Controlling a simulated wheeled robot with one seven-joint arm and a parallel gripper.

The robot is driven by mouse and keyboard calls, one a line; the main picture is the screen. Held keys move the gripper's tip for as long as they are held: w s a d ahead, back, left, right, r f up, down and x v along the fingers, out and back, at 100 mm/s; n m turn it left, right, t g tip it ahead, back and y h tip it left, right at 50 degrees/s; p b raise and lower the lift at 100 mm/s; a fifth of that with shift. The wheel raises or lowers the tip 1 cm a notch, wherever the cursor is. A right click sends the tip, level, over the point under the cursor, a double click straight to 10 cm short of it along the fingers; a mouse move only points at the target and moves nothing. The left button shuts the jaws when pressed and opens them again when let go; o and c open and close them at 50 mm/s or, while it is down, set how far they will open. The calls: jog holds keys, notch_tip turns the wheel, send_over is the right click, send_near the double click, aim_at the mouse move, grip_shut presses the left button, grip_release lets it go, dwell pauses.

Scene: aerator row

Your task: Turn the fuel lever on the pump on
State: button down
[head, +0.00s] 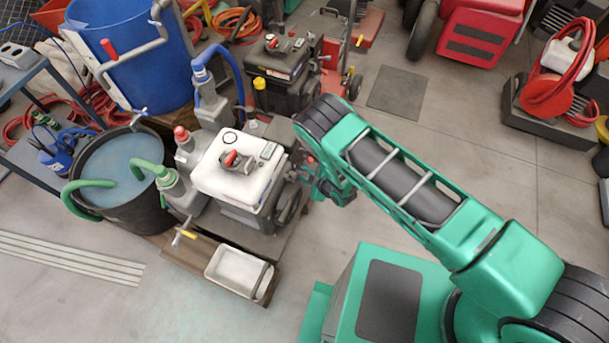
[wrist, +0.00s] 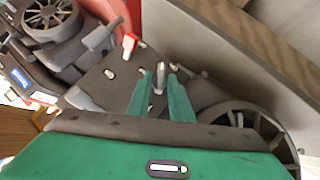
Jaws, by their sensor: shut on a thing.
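The pump (head: 235,170) with a white tank stands on a wooden pallet in the head view, left of my arm. My gripper (wrist: 160,78) is at a grey panel (wrist: 115,82) on the side of a machine, its two green fingers shut on a small upright grey metal lever (wrist: 160,68). A red-tipped lever (wrist: 130,42) sits on the same panel, left of the fingers and apart from them. In the head view my gripper is beside the pump's right side, and the fingertips and the lever are hidden there. Markings for on or off cannot be read.
A dark flywheel-like wheel (wrist: 250,125) is close to the right finger. A white tray (head: 238,273) sits at the pallet's front. A black tub of water (head: 118,165) and a blue barrel (head: 130,50) stand left. Floor at the right centre is clear.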

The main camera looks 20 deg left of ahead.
jog(key=g, duration=0.1)
jog(key=w+m+g, duration=0.1)
jog(key=shift+d+r+m+g, duration=0.15)
jog(key=shift+m+g, duration=0.15)
jog(key=shift+g, duration=0.1)
jog(key=shift+w+m+g, duration=0.1)
jog(key=shift+m+g, duration=0.4)
jog(key=shift+g, duration=0.6)
jog(key=c, duration=1.8)
grip_release()
jog(key=v, duration=1)
jog(key=shift+w+d+r, duration=0.1)
jog(key=shift+d+r, duration=0.05)
jog(key=shift+d, duration=0.15)
